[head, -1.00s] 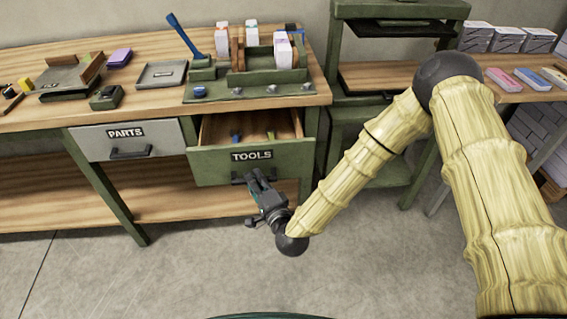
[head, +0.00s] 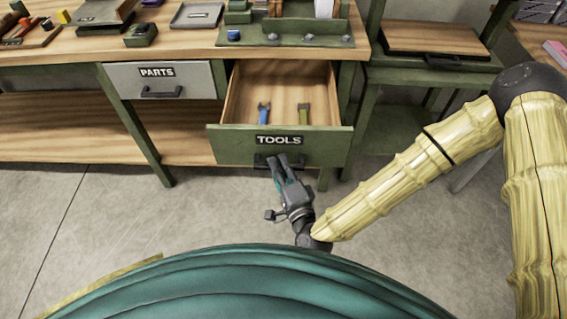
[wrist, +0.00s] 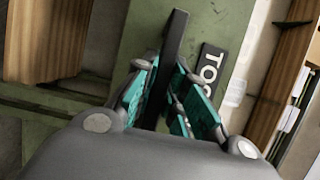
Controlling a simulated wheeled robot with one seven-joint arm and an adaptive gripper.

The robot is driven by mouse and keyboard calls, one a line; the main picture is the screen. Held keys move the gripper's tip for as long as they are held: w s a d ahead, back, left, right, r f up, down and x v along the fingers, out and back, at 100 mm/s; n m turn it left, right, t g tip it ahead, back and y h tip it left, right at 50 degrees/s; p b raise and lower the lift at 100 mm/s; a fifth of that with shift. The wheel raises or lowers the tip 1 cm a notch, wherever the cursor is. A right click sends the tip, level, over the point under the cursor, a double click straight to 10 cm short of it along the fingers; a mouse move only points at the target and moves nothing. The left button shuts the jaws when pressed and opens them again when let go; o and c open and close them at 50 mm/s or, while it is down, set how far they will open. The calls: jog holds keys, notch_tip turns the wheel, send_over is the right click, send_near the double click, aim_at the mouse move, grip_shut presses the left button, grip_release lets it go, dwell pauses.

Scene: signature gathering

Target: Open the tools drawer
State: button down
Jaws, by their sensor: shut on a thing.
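The green tools drawer (head: 232,146) stands well out from the workbench in the head view, with its black TOOLS label on the front. Inside it lie a blue-handled tool (head: 263,113) and an olive-handled tool (head: 304,114). My gripper (head: 283,166) is at the drawer front, below the label, shut on the dark drawer handle. The wrist view shows the dark handle (wrist: 176,50) between my teal-padded fingers, with the green front and part of the label behind. My fingers partly hide the handle in the head view.
The shut grey PARTS drawer (head: 193,80) is to the left. The wooden workbench top (head: 180,40) holds trays and a green rack base (head: 290,38). A green bench leg (head: 140,140) stands left of the drawer. Grey floor (head: 110,220) in front is clear.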

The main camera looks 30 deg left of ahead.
jog(key=c, duration=1.4)
grip_release()
jog(key=shift+c, duration=0.2)
jog(key=shift+s+d, duration=0.1)
jog(key=v, duration=1.2)
